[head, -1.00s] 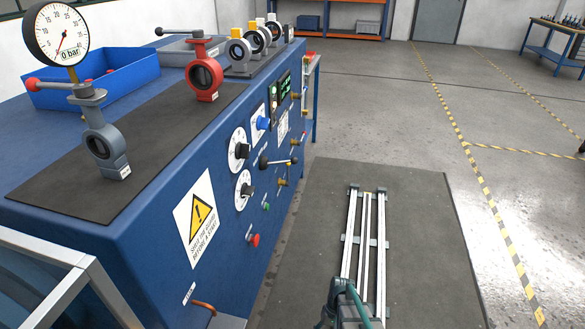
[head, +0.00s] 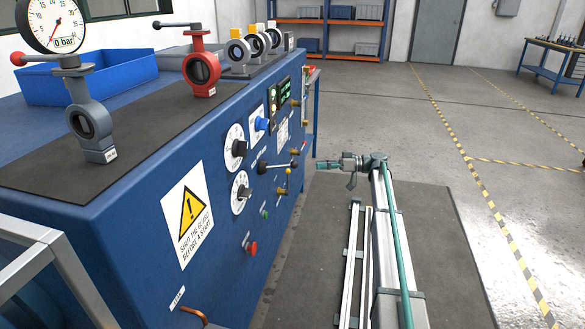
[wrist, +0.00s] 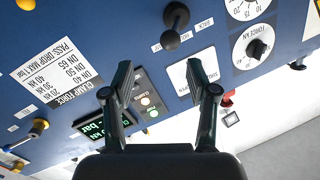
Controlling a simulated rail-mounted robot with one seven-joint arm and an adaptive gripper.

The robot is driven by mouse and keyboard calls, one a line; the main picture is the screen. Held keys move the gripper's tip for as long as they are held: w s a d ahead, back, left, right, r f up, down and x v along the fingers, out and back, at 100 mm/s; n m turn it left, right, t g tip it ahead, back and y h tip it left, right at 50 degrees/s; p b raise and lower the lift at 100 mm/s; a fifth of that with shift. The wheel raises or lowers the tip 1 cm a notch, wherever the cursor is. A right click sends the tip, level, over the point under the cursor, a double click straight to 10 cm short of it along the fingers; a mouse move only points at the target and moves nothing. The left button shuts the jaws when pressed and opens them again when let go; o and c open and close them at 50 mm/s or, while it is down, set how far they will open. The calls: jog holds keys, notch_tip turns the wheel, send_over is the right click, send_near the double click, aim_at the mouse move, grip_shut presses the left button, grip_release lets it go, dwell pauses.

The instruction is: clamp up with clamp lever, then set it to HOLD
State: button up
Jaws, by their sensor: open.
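The clamp lever (head: 278,165) is a black-knobbed lever on the front panel of the blue test bench (head: 225,130). In the wrist view, which looks upside down, the lever (wrist: 174,28) is at the top centre, with small white labels beside it; one seems to read BACK. Its exact setting I cannot tell. My gripper (head: 320,165) is in front of the panel, to the right of the lever in the head view. In the wrist view my gripper (wrist: 157,72) has its two fingers apart with nothing between them; the lever lies beyond their tips.
Dials (head: 240,190), a red button (head: 251,248) and brass fittings (head: 281,191) surround the lever. A green display (wrist: 104,128) shows between and left of the fingers. Valves, including a red one (head: 201,70), stand on the bench. Floor to the right is free.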

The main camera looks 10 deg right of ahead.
aim_at(294, 164)
jog(key=a, duration=0.3)
jog(key=a+n, duration=0.1)
jog(key=a, duration=0.3)
jog(key=a+n, duration=0.1)
jog(key=a, duration=0.3)
jog(key=shift+w+r+g+y, duration=0.3)
jog(key=shift+w+r, duration=0.1)
jog(key=shift+c, duration=0.3)
grip_shut()
jog(key=shift+d, duration=0.1)
